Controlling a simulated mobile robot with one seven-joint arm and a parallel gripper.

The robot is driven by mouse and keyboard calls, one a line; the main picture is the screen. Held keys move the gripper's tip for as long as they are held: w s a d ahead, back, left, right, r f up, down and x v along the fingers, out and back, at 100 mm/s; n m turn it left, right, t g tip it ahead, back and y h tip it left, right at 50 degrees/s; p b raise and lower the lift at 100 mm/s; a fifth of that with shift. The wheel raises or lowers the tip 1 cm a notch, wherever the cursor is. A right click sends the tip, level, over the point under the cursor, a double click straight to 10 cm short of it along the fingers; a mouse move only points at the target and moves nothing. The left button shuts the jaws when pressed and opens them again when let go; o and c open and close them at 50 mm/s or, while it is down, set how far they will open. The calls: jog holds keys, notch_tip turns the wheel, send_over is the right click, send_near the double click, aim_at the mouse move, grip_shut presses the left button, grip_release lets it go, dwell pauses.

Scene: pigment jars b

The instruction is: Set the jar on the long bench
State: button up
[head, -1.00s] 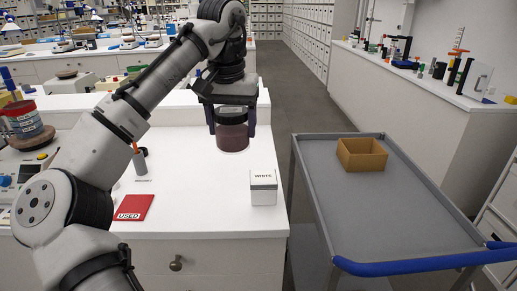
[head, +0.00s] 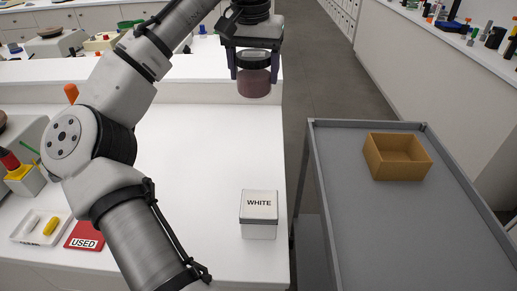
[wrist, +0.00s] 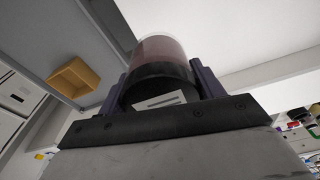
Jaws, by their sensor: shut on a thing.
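My gripper (head: 254,75) is shut on a jar (head: 254,83) with a dark lid and dull reddish-pink contents. The jar is upright and held in the air near the right end of the white bench (head: 210,150). In the wrist view the jar (wrist: 163,52) sits between the two dark fingers, its lid with a pale label toward the camera. The jar's own label cannot be read.
A white box marked WHITE (head: 259,213) stands near the bench's right edge. A red USED card (head: 85,237) and a white tray (head: 40,228) lie at left. A grey cart (head: 365,225) at right holds an open tan box (head: 398,157). The bench middle is clear.

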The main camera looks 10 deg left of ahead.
notch_tip(320, 180, down, 20)
jog(key=shift+s+r+p, duration=0.1)
jog(key=shift+r+p, duration=0.05)
jog(key=shift+p, duration=0.4)
jog(key=o, duration=1.1)
jog(key=shift+f, duration=0.2)
jog(key=shift+c, duration=0.2)
notch_tip(320, 180, up, 12)
jog(key=s+b, duration=0.1)
jog(key=shift+s+r+b, duration=0.2)
jog(key=shift+b, duration=0.2)
